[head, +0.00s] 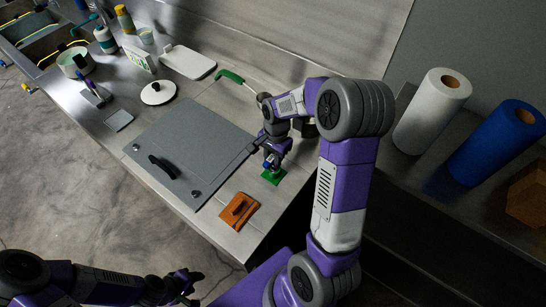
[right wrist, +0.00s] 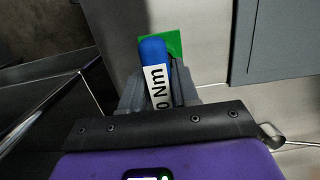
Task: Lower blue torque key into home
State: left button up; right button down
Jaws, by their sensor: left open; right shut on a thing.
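The blue torque key (right wrist: 153,52) has a white label reading "0 Nm" in the right wrist view. My right gripper (right wrist: 158,88) is shut on it, with one finger on each side. In the head view the right gripper (head: 271,158) is over the green square (head: 273,177), which seems to be the home. The green square (right wrist: 174,41) shows behind the key's far end in the wrist view. I cannot tell whether the key touches it. My left gripper (head: 188,284) is open and empty, low at the left, away from the counter.
A grey griddle plate (head: 185,145) with a black handle lies left of the green square. A green-handled tool (head: 231,77) lies behind. Paper rolls (head: 433,110) stand at the right.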

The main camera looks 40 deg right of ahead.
jog(key=shift+f, duration=0.45)
dwell(0.4)
jog(key=c, duration=0.8)
grip_release()
jog(key=shift+o, duration=0.2)
jog(key=shift+r, duration=0.1)
jog(key=r, duration=0.5)
jog(key=d+r, duration=0.1)
jog(key=r, duration=0.1)
jog(key=shift+w+r+p, duration=0.1)
jog(key=shift+r+p, duration=0.1)
jog(key=shift+p, duration=0.1)
